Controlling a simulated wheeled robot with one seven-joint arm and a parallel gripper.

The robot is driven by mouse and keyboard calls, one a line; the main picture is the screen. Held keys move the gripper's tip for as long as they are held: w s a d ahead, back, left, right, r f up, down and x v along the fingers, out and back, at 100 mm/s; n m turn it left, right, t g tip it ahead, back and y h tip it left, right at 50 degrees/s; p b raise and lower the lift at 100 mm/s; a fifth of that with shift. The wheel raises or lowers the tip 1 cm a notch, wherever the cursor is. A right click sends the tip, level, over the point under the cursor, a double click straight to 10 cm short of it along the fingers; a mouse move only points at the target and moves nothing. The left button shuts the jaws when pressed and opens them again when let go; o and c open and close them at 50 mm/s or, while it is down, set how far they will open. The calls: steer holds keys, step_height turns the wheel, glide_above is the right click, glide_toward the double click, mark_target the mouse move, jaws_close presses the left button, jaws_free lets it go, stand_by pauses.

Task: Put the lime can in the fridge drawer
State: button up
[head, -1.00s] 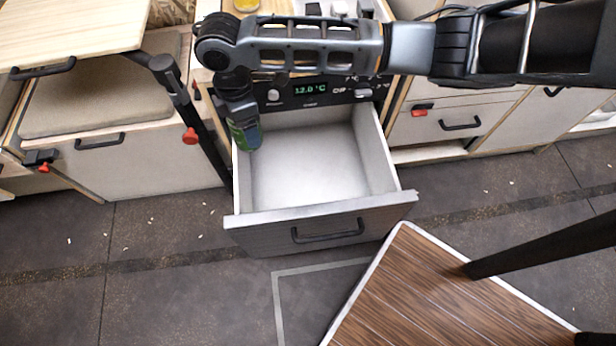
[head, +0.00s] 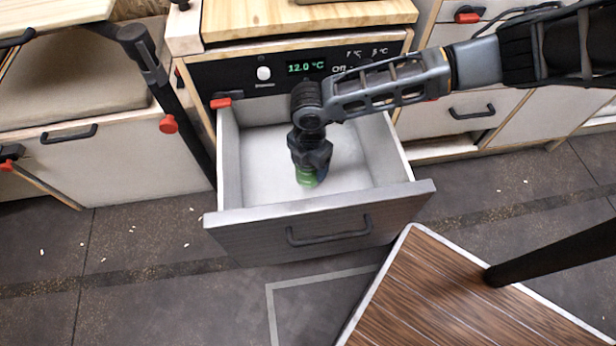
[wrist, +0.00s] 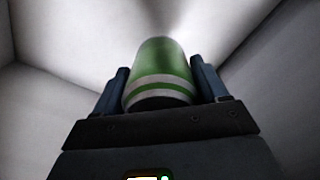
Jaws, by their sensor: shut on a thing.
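The fridge drawer (head: 392,149) is pulled open, with a white interior and a grey front with a black handle. My gripper (head: 308,168) points down inside the drawer's outline, near its middle. It is shut on the green lime can (head: 307,178), whose lower part shows below the fingers. In the wrist view the can (wrist: 160,70) has a green body with pale bands and sits between both fingers of my gripper (wrist: 162,88). White drawer walls surround it. I cannot tell whether the can touches the drawer floor.
A dark panel reading 12.0 °C (head: 305,67) and a wooden worktop (head: 280,22) are behind the drawer. A black post with a red knob (head: 168,124) stands left of it. A brown wooden top (head: 440,290) is at front right.

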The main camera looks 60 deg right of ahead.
mark_target(309, 177)
steer(key=shift+f+b, duration=1.05)
steer(key=shift+f, duration=2.05)
steer(key=shift+f, duration=0.15)
steer(key=o, duration=1.4)
steer(key=shift+o, duration=0.2)
step_height(309, 177, up, 12)
steer(key=p, duration=0.4)
